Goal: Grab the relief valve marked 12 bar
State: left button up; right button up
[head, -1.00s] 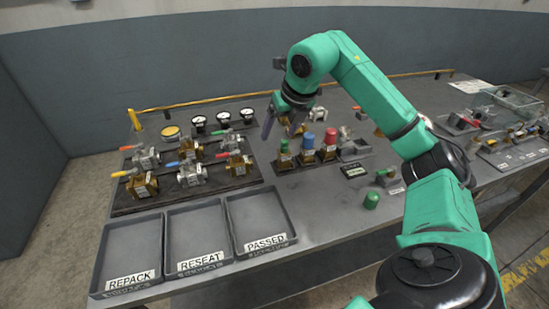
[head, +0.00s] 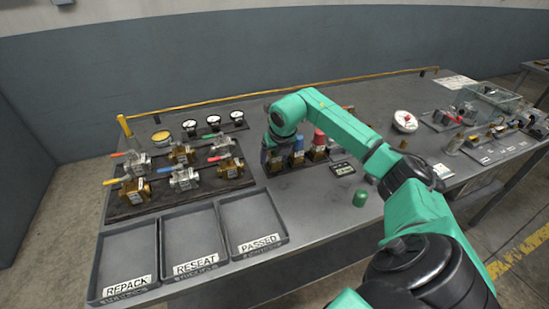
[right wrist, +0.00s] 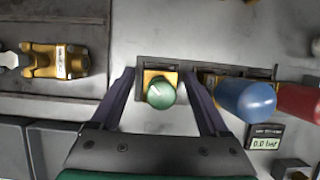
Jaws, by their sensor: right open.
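Relief valves with coloured caps stand in a row at the middle of the bench. In the right wrist view the green-capped valve (right wrist: 161,93) has a brass body and stands between the fingers of my right gripper (right wrist: 160,78), which is open with a gap on both sides. In the head view my right gripper (head: 271,158) comes down over that valve and mostly hides it. To its right stand a blue-capped valve (head: 298,156) and a red-capped valve (head: 319,148). I cannot read a 12 bar marking on any of them. My left gripper is out of view.
A small readout (right wrist: 265,137) shows 0.0 bar. A loose green cap (head: 360,199) stands in front of the row. A rack of lever valves (head: 195,180) is at left. The REPACK (head: 126,290), RESEAT (head: 197,268) and PASSED (head: 261,247) trays are empty.

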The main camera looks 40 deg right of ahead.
jog(key=shift+r, duration=0.1)
grip_shut()
jog(key=shift+r, duration=0.1)
